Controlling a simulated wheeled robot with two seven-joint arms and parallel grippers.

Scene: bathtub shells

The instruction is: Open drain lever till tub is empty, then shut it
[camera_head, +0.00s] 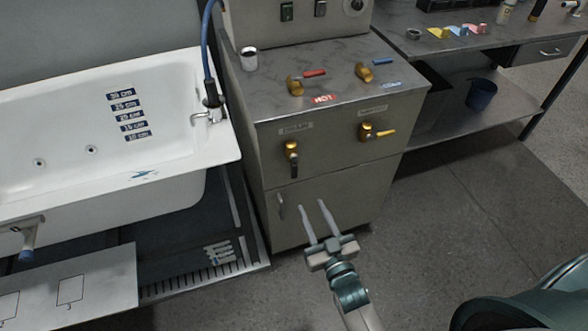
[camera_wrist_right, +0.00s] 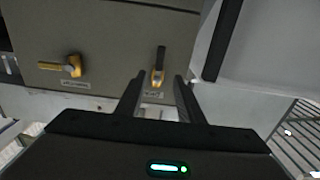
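The front of the grey cabinet carries two brass levers under small labels that I cannot read surely. The left one, a black-handled lever (camera_head: 291,155), has its handle hanging down; it also shows in the right wrist view (camera_wrist_right: 158,66). The right one, a yellow-handled lever (camera_head: 376,132), has its handle pointing right. The white bathtub (camera_head: 185,165) shows depth marks (camera_head: 127,117) inside; I cannot tell whether water is in it. My right gripper (camera_head: 311,205) is open and empty, below and in front of the black-handled lever, apart from it. My left gripper is not in view.
A side table with a blue bin (camera_head: 482,95) stands at right. A white panel (camera_head: 75,285) lies before the tub. The floor right of the cabinet is clear.

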